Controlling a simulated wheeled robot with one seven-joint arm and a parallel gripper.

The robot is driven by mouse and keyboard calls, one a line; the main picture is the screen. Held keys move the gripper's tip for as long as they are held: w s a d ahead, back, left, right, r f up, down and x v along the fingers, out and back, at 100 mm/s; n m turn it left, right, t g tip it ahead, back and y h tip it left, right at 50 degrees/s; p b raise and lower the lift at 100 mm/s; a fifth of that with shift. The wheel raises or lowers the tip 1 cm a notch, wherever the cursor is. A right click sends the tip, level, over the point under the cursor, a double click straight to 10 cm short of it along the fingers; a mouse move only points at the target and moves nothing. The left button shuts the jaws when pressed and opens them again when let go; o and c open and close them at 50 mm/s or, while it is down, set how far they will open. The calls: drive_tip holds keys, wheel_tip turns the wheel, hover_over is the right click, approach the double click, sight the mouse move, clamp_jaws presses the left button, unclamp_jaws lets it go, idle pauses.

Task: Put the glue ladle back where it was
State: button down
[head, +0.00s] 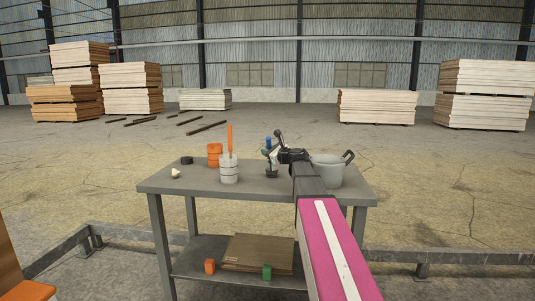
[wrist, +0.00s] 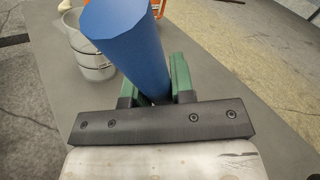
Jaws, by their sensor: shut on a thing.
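My gripper (head: 269,156) is over the grey workbench, left of the grey pot (head: 327,172). In the wrist view its green fingers (wrist: 155,85) are shut on a blue cylinder (wrist: 125,40), which looks like a handle. The blue top (head: 268,142) shows above the fingers in the head view, roughly upright. A small dark shape (head: 271,174) is below the gripper at the bench top; I cannot tell whether it belongs to the held thing. The handle's lower end is hidden in the wrist view, so I cannot confirm it is the glue ladle.
On the workbench (head: 180,184) stand a grey container (head: 229,173) with an upright orange stick (head: 229,139), an orange container (head: 214,154), a black ring (head: 187,160) and a small cream piece (head: 176,173). Boards lie on the lower shelf (head: 205,266).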

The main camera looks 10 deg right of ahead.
drive_tip(key=shift+f, duration=0.35)
drive_tip(key=c, duration=1)
unclamp_jaws()
drive_tip(key=v, duration=1.2)
